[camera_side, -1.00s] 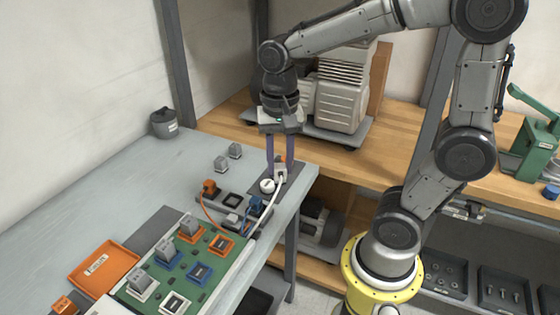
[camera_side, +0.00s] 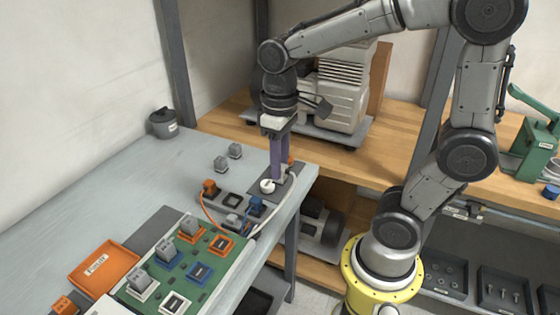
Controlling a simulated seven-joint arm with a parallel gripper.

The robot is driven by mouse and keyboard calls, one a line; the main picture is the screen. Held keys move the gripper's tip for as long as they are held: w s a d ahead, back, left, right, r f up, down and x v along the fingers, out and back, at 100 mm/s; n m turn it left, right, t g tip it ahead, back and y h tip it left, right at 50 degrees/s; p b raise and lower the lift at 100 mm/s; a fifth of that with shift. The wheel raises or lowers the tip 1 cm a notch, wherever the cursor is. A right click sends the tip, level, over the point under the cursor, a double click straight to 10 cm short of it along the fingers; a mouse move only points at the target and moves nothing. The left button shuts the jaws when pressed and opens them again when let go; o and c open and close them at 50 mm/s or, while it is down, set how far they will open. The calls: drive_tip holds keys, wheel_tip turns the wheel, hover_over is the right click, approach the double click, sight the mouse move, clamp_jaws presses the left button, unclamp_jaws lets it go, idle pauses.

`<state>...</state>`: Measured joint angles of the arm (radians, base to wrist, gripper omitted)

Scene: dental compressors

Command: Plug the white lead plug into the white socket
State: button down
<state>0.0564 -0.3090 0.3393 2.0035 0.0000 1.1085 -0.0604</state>
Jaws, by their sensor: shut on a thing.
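My gripper (camera_side: 279,177) points straight down over a dark plate (camera_side: 293,186) at the right end of the grey bench. Its fingers are almost in line with the camera and shut on the white lead plug, which they mostly hide. The white lead (camera_side: 266,218) runs from near the fingers down toward the green board. A round white piece (camera_side: 267,186) sits just left of the fingertips; I cannot tell whether it is the socket. A white-framed socket (camera_side: 174,303) is at the front of the green board. Whether the plug touches the plate is unclear.
The green board (camera_side: 184,284) also carries orange (camera_side: 221,245) and blue (camera_side: 199,271) framed sockets and several grey blocks. An orange plug (camera_side: 210,188) and a blue plug (camera_side: 256,205) stand near the gripper. An orange tray (camera_side: 104,268) lies at left.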

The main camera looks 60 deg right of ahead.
drive_tip(key=w+a+f, duration=0.2)
drive_tip(key=a, duration=0.7)
drive_tip(key=w+a+f, duration=0.2)
drive_tip(key=w+a, duration=0.1)
drive_tip(key=a, duration=0.7)
drive_tip(key=w+a+f, duration=0.2)
drive_tip(key=w+a, duration=0.1)
drive_tip(key=a, duration=0.6)
drive_tip(key=shift+w+a+f, duration=0.25)
drive_tip(key=shift+f, duration=0.05)
drive_tip(key=shift+d+f, duration=0.1)
drive_tip(key=shift+f, duration=1.8)
drive_tip(key=shift+f, duration=1.05)
idle(0.7)
drive_tip(key=c, duration=0.5)
unclamp_jaws()
drive_tip(key=shift+c, duration=0.2)
drive_tip(key=o, duration=0.3)
